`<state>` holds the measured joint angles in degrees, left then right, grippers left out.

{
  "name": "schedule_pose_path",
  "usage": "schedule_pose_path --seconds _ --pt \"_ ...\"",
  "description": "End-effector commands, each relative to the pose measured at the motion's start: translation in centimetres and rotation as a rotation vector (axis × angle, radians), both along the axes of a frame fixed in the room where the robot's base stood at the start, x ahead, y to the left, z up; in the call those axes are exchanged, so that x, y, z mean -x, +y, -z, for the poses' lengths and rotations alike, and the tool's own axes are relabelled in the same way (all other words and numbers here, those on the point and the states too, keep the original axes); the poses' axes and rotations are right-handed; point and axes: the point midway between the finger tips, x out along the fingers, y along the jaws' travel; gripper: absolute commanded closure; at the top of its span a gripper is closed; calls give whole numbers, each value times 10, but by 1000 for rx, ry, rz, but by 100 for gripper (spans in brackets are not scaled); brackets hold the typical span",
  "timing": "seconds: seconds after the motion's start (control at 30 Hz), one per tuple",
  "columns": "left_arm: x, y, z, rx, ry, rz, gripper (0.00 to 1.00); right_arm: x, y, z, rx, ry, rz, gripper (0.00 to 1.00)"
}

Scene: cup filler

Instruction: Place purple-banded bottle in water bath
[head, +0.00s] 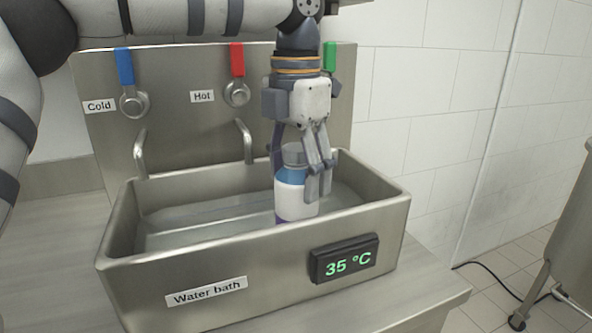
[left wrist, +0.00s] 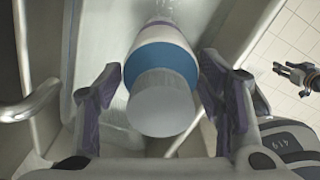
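The bottle (head: 291,200) has a grey cap, a blue shoulder, a white body and a purple band low down. It is upright inside the water bath (head: 375,222), near the front wall, whose rim hides its lower end. I cannot tell if it rests on the bottom. My left gripper (head: 302,185) points down over it, with a finger on each side. In the left wrist view the bottle (left wrist: 162,100) lies between the fingers of my left gripper (left wrist: 162,98), with gaps on both sides, so the gripper is open.
Two spouts (head: 141,153) and cold (head: 124,68), hot (head: 237,60) and green (head: 329,57) levers are on the back panel. A display (head: 344,259) on the front reads 35 °C. The left of the bath is free. A steel cart (head: 572,235) stands at right.

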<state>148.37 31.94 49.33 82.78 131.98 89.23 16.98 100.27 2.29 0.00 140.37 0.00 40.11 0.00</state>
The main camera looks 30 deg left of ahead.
Motion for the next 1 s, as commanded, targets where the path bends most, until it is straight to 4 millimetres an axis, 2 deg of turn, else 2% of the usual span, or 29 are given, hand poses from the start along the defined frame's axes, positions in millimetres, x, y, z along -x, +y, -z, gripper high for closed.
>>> schedule_pose_path --seconds 0.3,0.4,0.47,0.8,1.0 --pt "0 0 0 0 0 0 25 0 0 0 0 0 0 62" --pt "-1 -1 -6 1 -1 0 25 0 0 0 0 2 0 62" --pt "-1 -1 -16 1 -2 0 25 1 0 1 0 5 0 62" --pt "-2 -1 -101 1 1 -1 25 9 0 8 0 34 0 62" --pt "0 0 -121 0 2 1 25 11 0 10 0 40 0 62"
